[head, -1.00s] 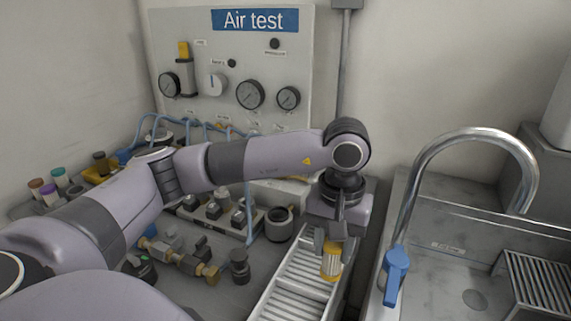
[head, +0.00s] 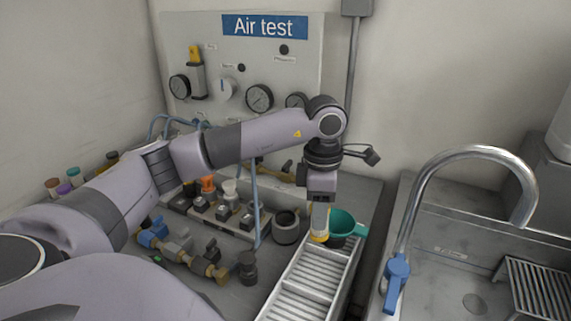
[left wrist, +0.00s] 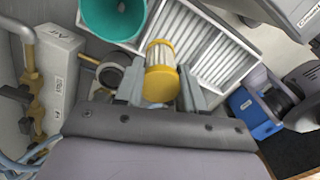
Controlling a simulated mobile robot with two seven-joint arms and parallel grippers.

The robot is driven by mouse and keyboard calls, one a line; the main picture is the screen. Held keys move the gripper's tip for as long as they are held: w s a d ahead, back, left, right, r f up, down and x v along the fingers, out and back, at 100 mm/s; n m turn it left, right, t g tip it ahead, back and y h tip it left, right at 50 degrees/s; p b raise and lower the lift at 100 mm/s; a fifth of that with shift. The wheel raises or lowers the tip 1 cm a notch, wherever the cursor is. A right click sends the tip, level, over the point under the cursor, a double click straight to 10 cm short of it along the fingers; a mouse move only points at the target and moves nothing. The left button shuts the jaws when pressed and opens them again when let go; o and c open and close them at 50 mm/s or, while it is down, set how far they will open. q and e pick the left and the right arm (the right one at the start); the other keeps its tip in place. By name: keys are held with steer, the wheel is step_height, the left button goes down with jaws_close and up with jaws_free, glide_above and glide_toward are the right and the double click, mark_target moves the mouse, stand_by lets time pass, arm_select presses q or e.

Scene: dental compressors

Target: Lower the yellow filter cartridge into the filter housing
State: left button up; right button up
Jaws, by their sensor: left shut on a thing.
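The yellow filter cartridge (head: 319,238) has yellow end caps and a pale pleated middle. My left gripper (head: 320,218) points down and is shut on it, holding it over the far end of the white slotted tray. In the left wrist view the cartridge (left wrist: 161,72) sits between the grey fingers. An open-topped dark grey cup (head: 286,228), which looks like the filter housing, stands on the counter just left of the cartridge, apart from it. A round grey ring (left wrist: 110,75) beside the cartridge in the left wrist view looks like its rim. My right gripper is out of view.
A teal funnel (head: 343,225) stands close to the gripper's right. The white slotted tray (head: 303,286) lies below. Brass fittings (head: 207,266) and a small dark cylinder (head: 247,267) are on the left. A sink with a tall tap (head: 415,195) is on the right.

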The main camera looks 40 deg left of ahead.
arm_select(q)
steer(key=shift+w+a+r+n, duration=0.15)
steer(key=shift+a+n, duration=0.1)
steer(key=shift+n, duration=0.3)
steer(key=shift+s+a+r+n, duration=0.1)
steer(key=shift+a+n, duration=0.15)
steer(key=shift+n, duration=0.3)
steer(key=a+r+n+p, duration=0.1)
steer(key=a+n, duration=0.4)
steer(key=n, duration=0.6)
steer(key=w+a+r+n+p, duration=0.1)
steer(key=a+n+p, duration=0.2)
steer(key=n, duration=0.8)
steer(key=shift+w+a+r+p, duration=0.2)
steer(key=shift+a+r+p, duration=0.2)
steer(key=shift+a, duration=0.55)
step_height(320, 180, down, 5)
steer(key=b, duration=0.3)
steer(key=shift+f, duration=0.1)
